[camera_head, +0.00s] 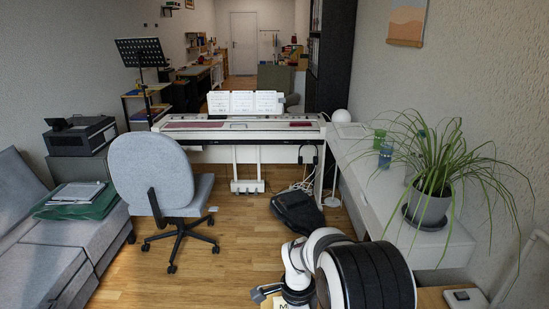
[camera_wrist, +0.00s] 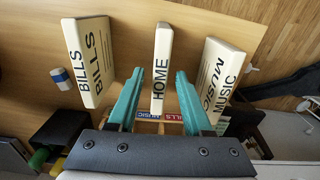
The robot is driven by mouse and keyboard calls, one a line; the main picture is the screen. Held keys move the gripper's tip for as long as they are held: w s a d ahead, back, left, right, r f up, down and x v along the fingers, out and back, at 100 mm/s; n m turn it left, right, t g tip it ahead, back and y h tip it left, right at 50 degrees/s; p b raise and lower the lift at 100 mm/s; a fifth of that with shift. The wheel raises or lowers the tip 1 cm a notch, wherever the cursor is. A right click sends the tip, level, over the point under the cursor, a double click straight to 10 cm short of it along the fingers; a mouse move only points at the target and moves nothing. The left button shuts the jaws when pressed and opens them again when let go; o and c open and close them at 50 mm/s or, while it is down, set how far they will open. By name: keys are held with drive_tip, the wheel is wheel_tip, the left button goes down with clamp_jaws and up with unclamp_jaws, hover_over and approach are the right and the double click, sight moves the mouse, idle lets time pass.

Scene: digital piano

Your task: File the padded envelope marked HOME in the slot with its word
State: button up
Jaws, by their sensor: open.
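The cream padded envelope marked HOME (camera_wrist: 161,60) stands on edge in the middle of the wrist view, with its printed narrow side towards me. My gripper (camera_wrist: 160,76) has two teal fingers, open, one on each side of the HOME envelope, with gaps showing. A BILLS envelope (camera_wrist: 90,60) stands to the left and a MUSIC envelope (camera_wrist: 218,75) to the right. Beyond my fingers, low in the wrist view, is a slotted holder with a blue MUSIC label (camera_wrist: 149,116) and a red BILLS label (camera_wrist: 178,117); the rest of it is hidden behind my gripper.
The envelopes stand on a wooden surface (camera_wrist: 130,20). A small white and blue object (camera_wrist: 58,75) lies left of BILLS. A dark box (camera_wrist: 62,128) stands at lower left. In the head view, a potted plant (camera_head: 428,207) stands on the white sideboard to the right.

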drive_tip(key=shift+c, duration=0.3)
clamp_jaws()
wheel_tip(320, 180, up, 11)
idle(0.3)
drive_tip(key=s+d+r, duration=0.1)
drive_tip(key=s+d, duration=0.2)
drive_tip(key=d, duration=0.7)
drive_tip(key=s+d+r, duration=0.1)
drive_tip(key=s+d, duration=0.2)
drive_tip(key=d, duration=0.7)
wheel_tip(320, 180, down, 11)
drive_tip(key=shift+d, duration=0.15)
